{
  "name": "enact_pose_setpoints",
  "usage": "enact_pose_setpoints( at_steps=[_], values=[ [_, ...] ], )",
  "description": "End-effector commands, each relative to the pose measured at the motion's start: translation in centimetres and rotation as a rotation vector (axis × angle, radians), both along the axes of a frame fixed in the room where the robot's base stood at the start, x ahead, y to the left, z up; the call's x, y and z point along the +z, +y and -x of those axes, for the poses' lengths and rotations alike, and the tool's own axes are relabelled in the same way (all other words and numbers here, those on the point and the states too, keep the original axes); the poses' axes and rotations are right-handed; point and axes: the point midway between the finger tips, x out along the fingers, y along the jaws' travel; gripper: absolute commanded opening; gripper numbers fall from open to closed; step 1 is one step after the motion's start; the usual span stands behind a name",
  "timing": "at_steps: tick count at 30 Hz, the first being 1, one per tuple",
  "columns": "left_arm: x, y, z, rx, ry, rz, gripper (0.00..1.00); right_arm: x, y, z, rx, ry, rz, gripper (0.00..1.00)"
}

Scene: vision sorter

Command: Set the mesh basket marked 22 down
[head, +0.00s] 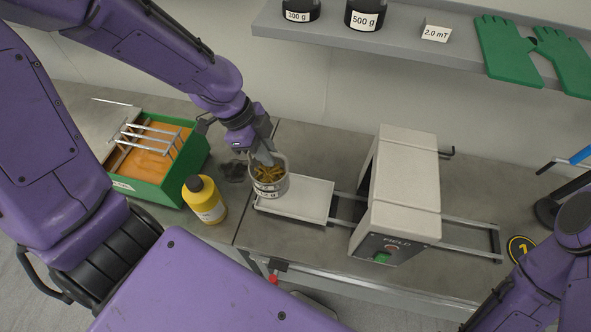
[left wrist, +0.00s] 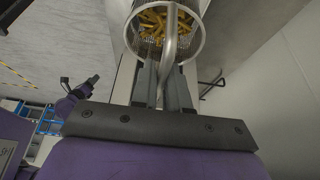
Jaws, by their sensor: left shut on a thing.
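The mesh basket (head: 270,188) is a small round basket with a pale band and brass-coloured pieces inside. The writing on its band is too small to read surely. My left gripper (head: 263,157) is shut on its handle from above and behind. The basket is upright at the left end of a flat white tray (head: 312,200); I cannot tell whether it touches the tray. In the left wrist view the basket (left wrist: 137,32) shows beyond the fingers (left wrist: 163,85), with the grey handle between them. My right gripper is out of view; only its arm shows at lower right.
A cream box with a tunnel, marked FIELD (head: 410,180), straddles rails right of the tray. A yellow bottle (head: 206,203) and a green bin (head: 160,190) with orange contents stand to the left. A shelf (head: 390,45) with weights and green gloves (head: 508,50) is above.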

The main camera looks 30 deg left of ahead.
Motion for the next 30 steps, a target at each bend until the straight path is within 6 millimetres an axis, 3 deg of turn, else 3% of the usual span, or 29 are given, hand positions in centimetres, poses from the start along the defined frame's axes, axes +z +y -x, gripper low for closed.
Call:
enact_pose_setpoints(
  at_steps=[1, 7, 9, 18, 24, 30],
  values=[
    [-1.7, -0.6, -0.7, -0.003, -0.004, -0.008, 0.0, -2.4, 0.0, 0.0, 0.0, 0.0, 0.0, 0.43],
    [-4.2, -2.4, -2.3, -0.003, -0.001, -0.009, 0.0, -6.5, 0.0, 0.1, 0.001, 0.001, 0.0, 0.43],
    [-4.3, -3.1, -2.9, -0.003, 0.005, -0.007, 0.0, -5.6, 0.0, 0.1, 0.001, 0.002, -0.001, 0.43],
    [-7.0, -4.8, -4.5, -0.003, 0.004, -0.006, 0.0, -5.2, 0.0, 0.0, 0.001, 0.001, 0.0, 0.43],
    [-9.5, -4.8, -4.5, 0.0, 0.004, -0.005, 0.0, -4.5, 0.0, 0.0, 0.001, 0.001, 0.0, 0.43],
    [-10.0, -4.8, -4.5, -0.001, 0.0, -0.005, 0.0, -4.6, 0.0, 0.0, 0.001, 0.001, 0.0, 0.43]
  ],
)
